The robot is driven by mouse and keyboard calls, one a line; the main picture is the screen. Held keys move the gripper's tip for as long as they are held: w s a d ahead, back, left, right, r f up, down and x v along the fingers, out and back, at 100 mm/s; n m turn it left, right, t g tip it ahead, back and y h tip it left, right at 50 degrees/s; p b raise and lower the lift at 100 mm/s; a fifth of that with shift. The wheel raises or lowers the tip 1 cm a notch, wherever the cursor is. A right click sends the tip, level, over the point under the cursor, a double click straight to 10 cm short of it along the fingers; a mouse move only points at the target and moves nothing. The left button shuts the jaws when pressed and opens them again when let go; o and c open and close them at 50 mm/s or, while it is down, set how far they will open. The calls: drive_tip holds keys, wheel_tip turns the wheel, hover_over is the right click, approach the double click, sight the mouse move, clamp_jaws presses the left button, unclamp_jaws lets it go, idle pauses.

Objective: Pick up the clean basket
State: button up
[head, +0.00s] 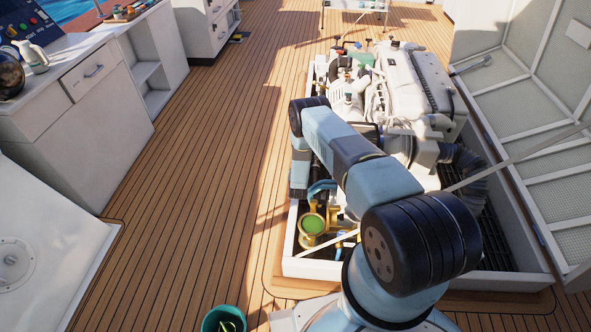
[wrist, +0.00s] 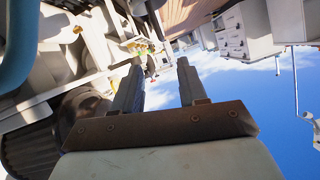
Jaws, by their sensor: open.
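I cannot make out a clean basket for certain in either view. A brass strainer housing (head: 313,224) with green showing in its round top sits in the near left corner of the engine hatch. A dark green bucket (head: 223,320) stands on the deck at the bottom edge of the head view, with something yellow-green inside, partly cut off. My gripper (wrist: 158,72) is open in the wrist view, its two fingers apart with nothing between them. In the head view my arm hides part of the hatch, and I cannot make out the gripper's fingers.
The open hatch (head: 291,240) holds a white engine (head: 415,80) and hoses. A raised hatch lid (head: 530,130) stands at right. White cabinets (head: 85,110) line the left. A tray of small items (head: 128,12) sits at far left. The wooden deck between is clear.

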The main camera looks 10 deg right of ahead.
drive_tip(key=shift+x, duration=6.05)
drive_tip(key=shift+a+r, duration=0.1)
clamp_jaws()
